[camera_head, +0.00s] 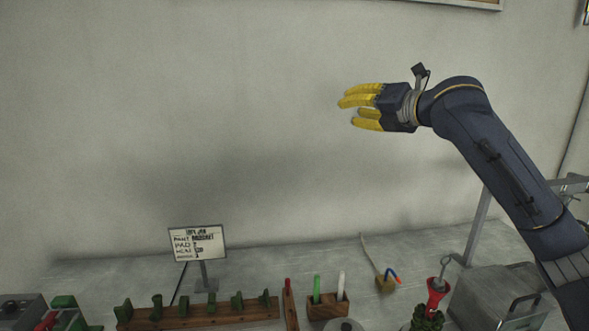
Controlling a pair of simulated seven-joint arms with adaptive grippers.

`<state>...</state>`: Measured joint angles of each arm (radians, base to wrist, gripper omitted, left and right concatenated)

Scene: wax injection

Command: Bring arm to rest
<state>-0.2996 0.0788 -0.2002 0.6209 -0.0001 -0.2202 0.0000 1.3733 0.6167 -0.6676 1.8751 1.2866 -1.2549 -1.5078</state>
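My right gripper (358,107) has yellow fingers and comes in from the right on a dark blue arm. It is raised in front of the bare wall, well above the table, with its fingers pointing left. The fingers are apart from each other and nothing shows between them, so it is open and empty. My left gripper and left arm are outside the view.
The grey table (330,258) runs along the bottom. On it are a sign (197,242), a wooden rack (210,315) with green pieces, a pen holder (328,306), a red funnel-like item (437,291) and a metal box (495,297). The wall area is clear.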

